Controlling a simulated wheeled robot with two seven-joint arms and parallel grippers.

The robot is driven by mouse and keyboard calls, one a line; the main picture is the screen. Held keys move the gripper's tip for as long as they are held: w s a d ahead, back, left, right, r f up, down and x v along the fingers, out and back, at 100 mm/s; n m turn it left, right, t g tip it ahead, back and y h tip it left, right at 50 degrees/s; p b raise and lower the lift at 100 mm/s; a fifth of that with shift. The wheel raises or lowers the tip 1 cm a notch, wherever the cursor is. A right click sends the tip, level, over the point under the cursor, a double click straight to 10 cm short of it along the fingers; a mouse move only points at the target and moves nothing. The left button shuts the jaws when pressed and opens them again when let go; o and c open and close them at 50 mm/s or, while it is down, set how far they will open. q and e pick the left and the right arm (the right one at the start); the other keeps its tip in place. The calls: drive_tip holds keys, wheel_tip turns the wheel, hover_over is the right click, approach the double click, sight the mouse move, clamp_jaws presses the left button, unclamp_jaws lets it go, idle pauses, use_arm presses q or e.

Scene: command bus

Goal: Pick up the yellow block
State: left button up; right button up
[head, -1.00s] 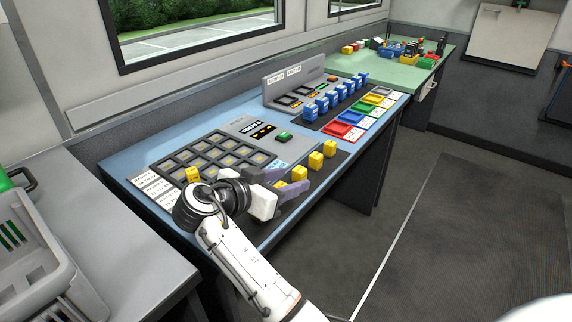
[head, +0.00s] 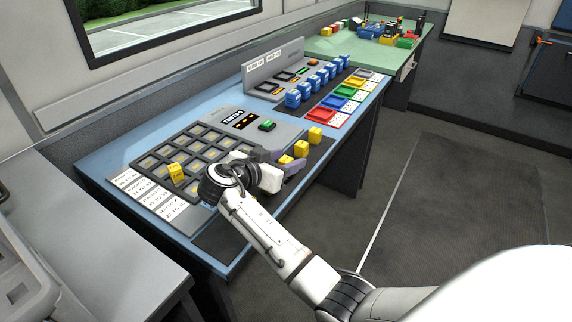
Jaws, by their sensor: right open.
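Three yellow blocks show in a row on a dark strip along the front edge of the blue console: a far one (head: 315,135), a middle one (head: 300,148) and a near one (head: 285,160). A further yellow block (head: 176,172) sits in the grid of black-framed cells (head: 200,150). My right gripper (head: 284,163) is open, low over the dark strip. Its purple fingers appear on either side of the near yellow block; contact cannot be told. The hand hides the strip behind it. My left gripper is not in view.
The console (head: 110,165) also carries a green button (head: 267,125), a row of blue blocks (head: 315,83) and coloured trays (head: 335,103). A grey counter (head: 90,245) stands at left. A green table (head: 335,46) with small items is behind. Floor at right is clear.

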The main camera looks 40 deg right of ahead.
drive_tip(key=shift+w+d+f, duration=0.1)
drive_tip(key=shift+d+f, duration=0.05)
drive_tip(key=shift+d, duration=0.15)
drive_tip(key=c, duration=1.1)
drive_tip(key=shift+c, duration=0.2)
